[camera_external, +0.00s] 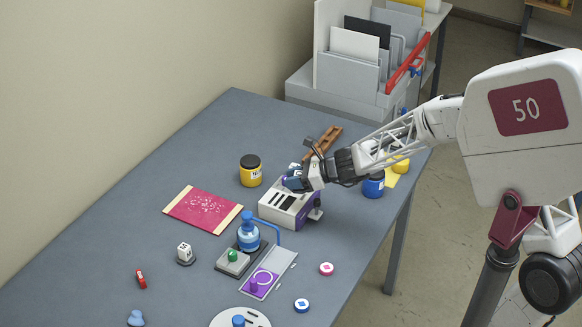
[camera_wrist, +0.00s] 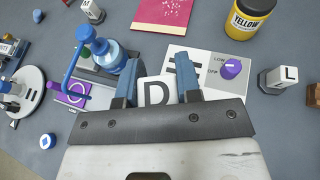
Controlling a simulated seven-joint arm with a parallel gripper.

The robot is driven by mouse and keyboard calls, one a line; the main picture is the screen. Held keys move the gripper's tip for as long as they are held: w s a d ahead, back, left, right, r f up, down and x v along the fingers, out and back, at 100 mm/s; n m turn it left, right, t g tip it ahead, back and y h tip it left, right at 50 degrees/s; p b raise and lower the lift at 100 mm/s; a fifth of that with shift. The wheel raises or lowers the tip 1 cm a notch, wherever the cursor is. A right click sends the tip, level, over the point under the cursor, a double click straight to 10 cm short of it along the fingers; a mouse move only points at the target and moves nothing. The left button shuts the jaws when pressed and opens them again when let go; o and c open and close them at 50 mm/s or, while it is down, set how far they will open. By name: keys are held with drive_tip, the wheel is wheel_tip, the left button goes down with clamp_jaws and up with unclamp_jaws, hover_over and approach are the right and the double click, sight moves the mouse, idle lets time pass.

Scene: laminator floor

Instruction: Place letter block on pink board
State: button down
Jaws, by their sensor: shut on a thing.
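My gripper (camera_wrist: 157,78) is shut on a white letter block (camera_wrist: 154,94) marked with what looks like a D, between its two blue fingers. In the external view my gripper (camera_external: 294,182) is over the white laminator (camera_external: 281,206), and the held block is hard to make out there. The pink board (camera_external: 203,209), a dark pink sheet with pale strips at two ends, lies flat on the table left of the laminator. It also shows at the top of the wrist view (camera_wrist: 165,10).
A block marked M (camera_external: 184,252) stands on a dark base in front of the board. A block marked L (camera_wrist: 288,75) stands right of the laminator in the wrist view. A yellow jar (camera_external: 251,172) stands behind the board. A blue pump bottle (camera_external: 248,236) stands at its right.

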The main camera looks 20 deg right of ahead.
drive_tip(key=w+a+n+g+y, duration=0.1)
drive_tip(key=w+a, duration=0.3)
drive_tip(key=a, duration=0.3)
drive_tip(key=w+a+n+g, duration=0.2)
drive_tip(key=w+a, duration=0.2)
drive_tip(key=a, duration=0.3)
drive_tip(key=n+g, duration=0.2)
drive_tip(key=g, duration=0.1)
hover_over(196, 210)
wheel_tip(196, 210, down, 3)
drive_tip(key=shift+s+r, duration=0.1)
drive_tip(key=shift+f, duration=3.2)
drive_tip(key=shift+f, duration=0.1)
drive_tip(key=shift+f, duration=1.75)
drive_tip(key=shift+f, duration=0.15)
drive_tip(key=c, duration=0.8)
unclamp_jaws()
